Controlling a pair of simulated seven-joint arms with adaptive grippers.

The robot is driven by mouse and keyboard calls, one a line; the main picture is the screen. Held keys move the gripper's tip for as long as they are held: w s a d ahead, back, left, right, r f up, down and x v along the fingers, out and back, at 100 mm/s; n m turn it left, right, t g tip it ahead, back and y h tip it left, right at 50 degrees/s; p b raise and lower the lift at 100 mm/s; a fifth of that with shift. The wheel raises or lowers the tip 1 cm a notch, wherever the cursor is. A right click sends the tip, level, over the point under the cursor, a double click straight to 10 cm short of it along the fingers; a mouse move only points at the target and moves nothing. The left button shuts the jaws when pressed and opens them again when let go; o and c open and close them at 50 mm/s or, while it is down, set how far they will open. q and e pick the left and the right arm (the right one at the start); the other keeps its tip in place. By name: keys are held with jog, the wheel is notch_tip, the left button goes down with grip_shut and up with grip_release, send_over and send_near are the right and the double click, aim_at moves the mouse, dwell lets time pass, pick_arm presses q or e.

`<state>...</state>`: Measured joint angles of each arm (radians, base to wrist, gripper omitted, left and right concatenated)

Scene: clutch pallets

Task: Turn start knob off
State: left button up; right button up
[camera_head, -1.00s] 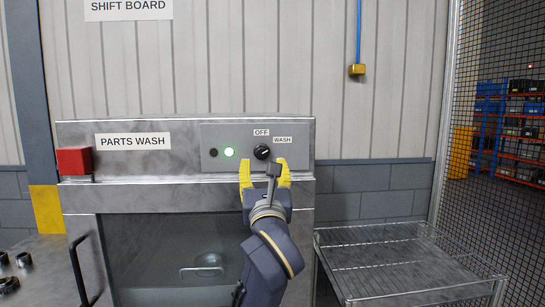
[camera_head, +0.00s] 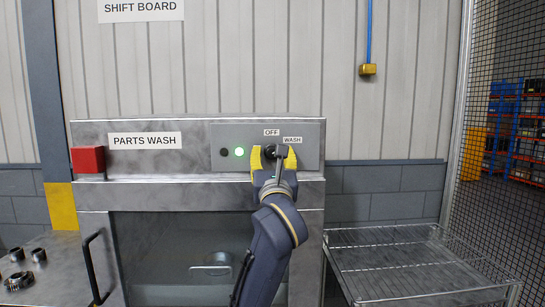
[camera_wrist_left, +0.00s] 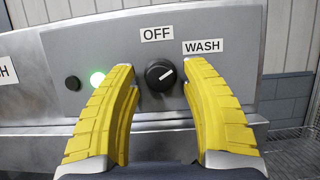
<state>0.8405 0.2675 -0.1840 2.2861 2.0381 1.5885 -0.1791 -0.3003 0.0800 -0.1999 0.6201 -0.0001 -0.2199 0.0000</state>
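The start knob (camera_wrist_left: 160,75) is a round black dial with a white pointer line on the grey control panel. Its pointer aims up and right, toward the WASH label (camera_wrist_left: 203,46) and away from the OFF label (camera_wrist_left: 157,34). In the head view the knob (camera_head: 270,151) is partly hidden by my gripper. My left gripper (camera_head: 273,154) is open, with its yellow fingers pointing at the panel. In the wrist view the fingertips stand either side of the knob, with gaps between them and it. My right gripper is in neither view.
A lit green lamp (camera_head: 239,152) and a dark button (camera_head: 224,153) sit left of the knob. A red box (camera_head: 88,160) is at the washer's left end. A wire rack cart (camera_head: 400,262) stands at right. Gear parts (camera_head: 18,281) lie at lower left.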

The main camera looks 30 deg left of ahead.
pick_arm(q)
grip_shut()
jog(key=shift+n, duration=0.5)
jog(key=n+g+y, duration=0.1)
jog(key=n, duration=0.2)
jog(key=n+g+y, duration=0.1)
jog(key=n+g, duration=0.1)
jog(key=n, duration=0.1)
jog(key=shift+w+d+n+y, duration=0.1)
jog(key=shift+d+n+y, duration=0.05)
jog(key=shift+n+y, duration=0.2)
jog(key=n+g, duration=0.1)
jog(key=n, duration=0.3)
jog(key=n+g, duration=0.2)
jog(key=n, duration=0.2)
jog(key=shift+r+g+y, duration=0.1)
jog(key=shift+g+y, duration=0.2)
jog(key=shift+y, duration=0.05)
jog(key=shift+n, duration=0.35)
jog(key=shift+c, duration=0.9)
grip_release()
jog(key=shift+w+d, duration=0.1)
jog(key=o, duration=0.4)
jog(key=shift+c, duration=0.2)
